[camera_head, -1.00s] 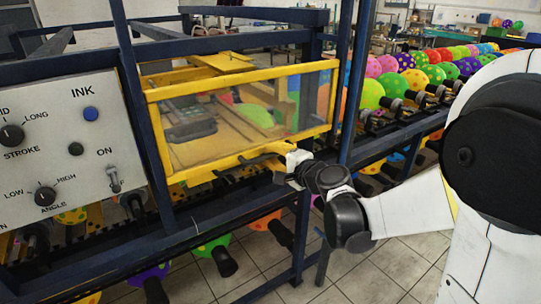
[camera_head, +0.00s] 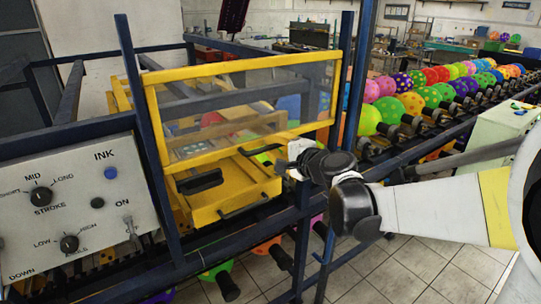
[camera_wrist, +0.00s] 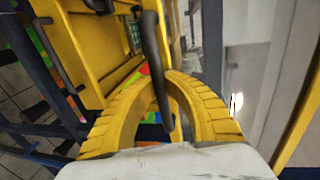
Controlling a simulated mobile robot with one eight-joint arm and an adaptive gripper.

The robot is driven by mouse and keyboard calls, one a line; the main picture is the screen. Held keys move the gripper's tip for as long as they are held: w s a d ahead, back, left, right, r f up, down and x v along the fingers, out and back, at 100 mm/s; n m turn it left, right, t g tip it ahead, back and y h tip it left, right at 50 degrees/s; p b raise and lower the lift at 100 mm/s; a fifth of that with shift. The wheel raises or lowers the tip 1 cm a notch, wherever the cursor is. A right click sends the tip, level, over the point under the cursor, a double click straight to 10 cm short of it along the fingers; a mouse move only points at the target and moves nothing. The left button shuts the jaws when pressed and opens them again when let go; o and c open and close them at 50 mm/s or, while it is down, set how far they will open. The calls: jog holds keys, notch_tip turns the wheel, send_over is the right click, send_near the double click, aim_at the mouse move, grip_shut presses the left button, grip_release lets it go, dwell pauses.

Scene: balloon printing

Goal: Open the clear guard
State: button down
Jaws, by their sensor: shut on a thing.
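The clear guard (camera_head: 240,67) is a see-through panel in a yellow frame, on the dark blue machine frame. In the head view it stands raised, its lower edge above a yellow box-like part of the machine. My gripper (camera_head: 272,148) is at the guard's lower right edge. In the wrist view my gripper (camera_wrist: 165,85) has its yellow ribbed fingers closed around a dark bar-shaped handle (camera_wrist: 150,40). The handle's far end is partly hidden in the head view.
A control panel (camera_head: 70,205) with knobs and a blue button is at the left. The yellow box (camera_head: 230,190) with dark handles lies below the guard. A dark blue post (camera_head: 352,90) stands right beside my gripper. Rows of dotted balloons (camera_head: 440,95) run behind at the right.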

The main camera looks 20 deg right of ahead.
aim_at(265, 110)
notch_tip(265, 110, up, 10)
jog(key=p, duration=0.5)
jog(key=c, duration=1.4)
grip_release()
jog(key=shift+s, duration=0.1)
jog(key=v, duration=1.2)
